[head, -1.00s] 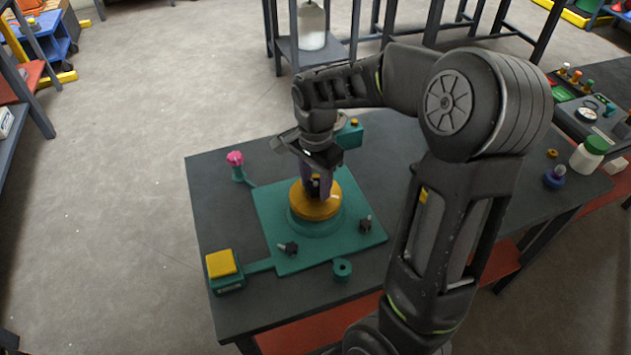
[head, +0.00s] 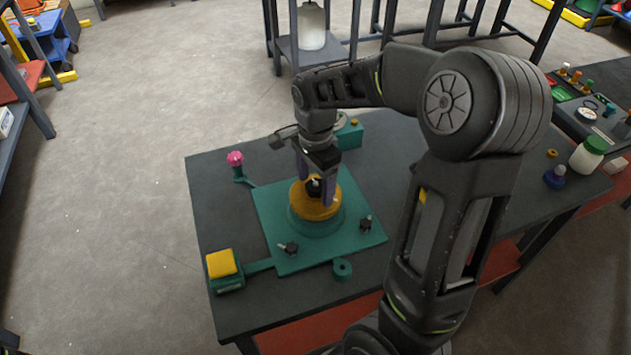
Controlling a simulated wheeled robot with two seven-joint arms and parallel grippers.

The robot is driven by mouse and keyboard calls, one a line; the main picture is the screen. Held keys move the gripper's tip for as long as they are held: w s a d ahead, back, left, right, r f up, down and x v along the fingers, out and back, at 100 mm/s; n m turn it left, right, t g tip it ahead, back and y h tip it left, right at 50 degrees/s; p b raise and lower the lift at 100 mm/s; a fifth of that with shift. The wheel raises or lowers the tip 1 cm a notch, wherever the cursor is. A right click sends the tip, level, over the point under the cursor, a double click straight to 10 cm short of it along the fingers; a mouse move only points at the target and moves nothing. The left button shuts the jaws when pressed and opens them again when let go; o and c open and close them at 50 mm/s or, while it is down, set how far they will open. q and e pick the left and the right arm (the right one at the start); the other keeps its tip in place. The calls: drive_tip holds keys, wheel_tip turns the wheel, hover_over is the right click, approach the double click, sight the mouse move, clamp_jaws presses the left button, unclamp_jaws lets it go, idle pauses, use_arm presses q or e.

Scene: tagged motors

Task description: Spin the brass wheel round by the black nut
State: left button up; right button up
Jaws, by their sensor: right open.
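The brass wheel (head: 312,208) lies flat on a round green hub in the middle of the green baseplate (head: 272,222). The black nut (head: 314,187) stands at the centre of the wheel, partly hidden by my gripper. My right gripper (head: 315,194) points down over the wheel, open, with one finger on each side of the nut. The fingertips are close above or at the wheel's top face; I cannot tell whether they touch it. My left gripper does not show.
The baseplate carries a yellow button box (head: 222,265), a pink knob (head: 235,158), two small black clamps and a green ring tab (head: 342,268). A teal box (head: 350,134) stands behind. A white bottle (head: 587,155) and blue knob (head: 555,176) stand at the right.

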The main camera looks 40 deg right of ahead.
drive_tip(key=n, duration=1.5)
drive_tip(key=shift+p, duration=0.4)
drive_tip(key=shift+c, duration=0.3)
